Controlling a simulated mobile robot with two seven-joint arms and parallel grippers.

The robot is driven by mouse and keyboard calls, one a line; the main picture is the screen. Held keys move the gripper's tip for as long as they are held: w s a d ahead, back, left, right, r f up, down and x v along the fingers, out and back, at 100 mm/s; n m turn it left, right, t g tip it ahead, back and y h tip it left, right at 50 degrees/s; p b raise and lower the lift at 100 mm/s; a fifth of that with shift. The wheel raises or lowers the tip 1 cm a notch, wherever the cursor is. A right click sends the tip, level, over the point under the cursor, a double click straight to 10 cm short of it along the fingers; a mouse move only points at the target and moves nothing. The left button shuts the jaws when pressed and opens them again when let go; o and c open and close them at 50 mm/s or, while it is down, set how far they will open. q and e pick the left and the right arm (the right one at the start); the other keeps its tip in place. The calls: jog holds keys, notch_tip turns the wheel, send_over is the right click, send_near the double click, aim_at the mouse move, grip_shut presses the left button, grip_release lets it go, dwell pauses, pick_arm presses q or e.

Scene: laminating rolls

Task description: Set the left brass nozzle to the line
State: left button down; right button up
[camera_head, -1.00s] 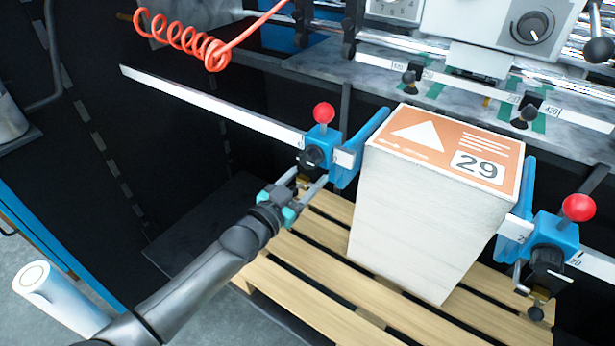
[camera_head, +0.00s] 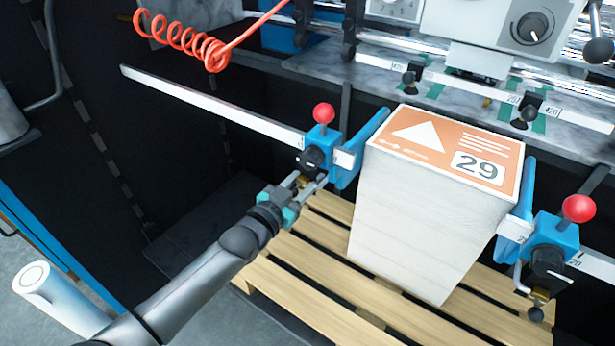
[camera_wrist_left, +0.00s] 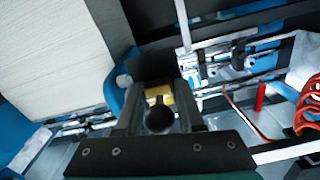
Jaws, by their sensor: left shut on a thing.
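The left brass nozzle (camera_head: 302,183) shows as a small brass patch under the black knob of the left blue side guide (camera_head: 321,138). My left gripper (camera_head: 308,182) reaches it from the lower left and is shut on it. In the left wrist view the brass nozzle (camera_wrist_left: 158,96) sits between the two fingers (camera_wrist_left: 158,112), with a black ball (camera_wrist_left: 160,118) in front of it. The fingers hide much of the nozzle, and I cannot make out a line on it. My right gripper is not in view.
A tall paper stack (camera_head: 420,220) marked 29 stands on a wooden pallet (camera_head: 330,285), close right of my gripper. A white scale bar (camera_head: 215,107) runs left from the guide. A matching right guide (camera_head: 553,240) has a red ball. An orange coiled hose (camera_head: 185,38) hangs above.

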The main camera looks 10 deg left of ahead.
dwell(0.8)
pick_arm(q)
notch_tip(320, 180, up, 5)
jog(key=p, duration=0.4)
jog(key=shift+f, duration=0.1)
jog(key=c, duration=0.7)
grip_release()
jog(key=shift+s+f, duration=0.1)
jog(key=p+v, duration=0.1)
jog(key=v, duration=1.4)
jog(key=shift+a, duration=0.1)
